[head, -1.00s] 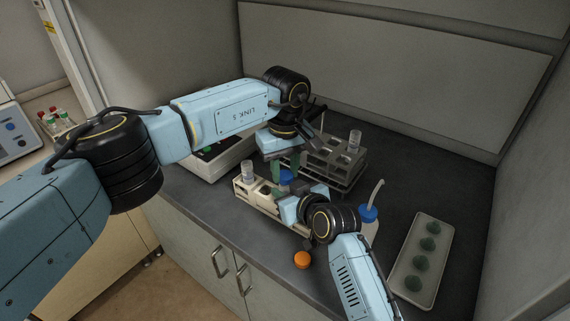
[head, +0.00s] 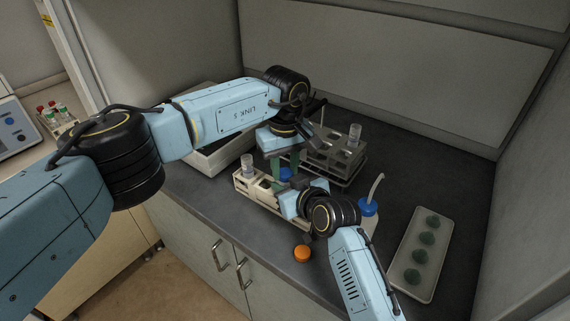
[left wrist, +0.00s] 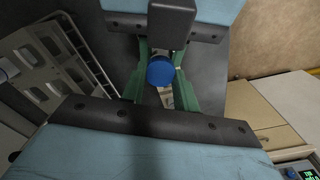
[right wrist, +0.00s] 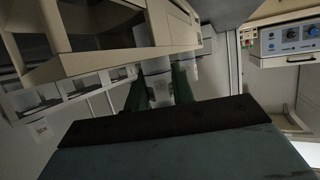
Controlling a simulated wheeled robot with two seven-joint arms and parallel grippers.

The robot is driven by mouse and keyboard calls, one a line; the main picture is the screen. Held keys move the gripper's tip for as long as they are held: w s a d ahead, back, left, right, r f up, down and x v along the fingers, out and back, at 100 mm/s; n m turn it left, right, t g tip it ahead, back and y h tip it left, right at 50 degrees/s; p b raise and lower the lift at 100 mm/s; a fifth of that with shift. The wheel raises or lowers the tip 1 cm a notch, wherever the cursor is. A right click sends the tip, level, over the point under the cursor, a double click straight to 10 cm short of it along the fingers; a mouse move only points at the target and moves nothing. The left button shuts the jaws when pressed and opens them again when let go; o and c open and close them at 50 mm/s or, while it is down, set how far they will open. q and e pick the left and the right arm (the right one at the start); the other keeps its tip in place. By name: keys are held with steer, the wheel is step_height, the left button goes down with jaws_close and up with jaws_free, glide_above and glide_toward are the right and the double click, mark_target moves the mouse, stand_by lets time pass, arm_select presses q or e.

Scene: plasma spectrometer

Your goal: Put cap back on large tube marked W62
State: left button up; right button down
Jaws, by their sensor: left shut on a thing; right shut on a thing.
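My left gripper (left wrist: 161,85) has its green fingers shut on a blue cap (left wrist: 160,72). In the head view this cap (head: 286,174) shows below the left fingers (head: 284,164), above the front rack. My right gripper (right wrist: 160,88) is shut on a pale tube (right wrist: 158,84) with a printed label too blurred to read. In the head view the right gripper is low beside the front rack (head: 262,196), and its fingertips and the tube are mostly hidden. The cap is above or on the tube's mouth; I cannot tell whether they touch.
Another tube (head: 247,165) stands in the front rack's left end. A grey rack (head: 322,158) with a tube (head: 354,134) is behind. An orange cap (head: 302,253) lies near the bench edge. A blue-topped wash bottle (head: 368,208) and a tray (head: 399,272) with several green pieces are right.

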arm_select(q)
steer(key=shift+f, duration=0.3)
steer(key=m, duration=1)
steer(key=o, duration=0.9)
steer(key=shift+d, duration=0.1)
steer(key=shift+o, duration=0.2)
steer(key=shift+s+r, duration=0.1)
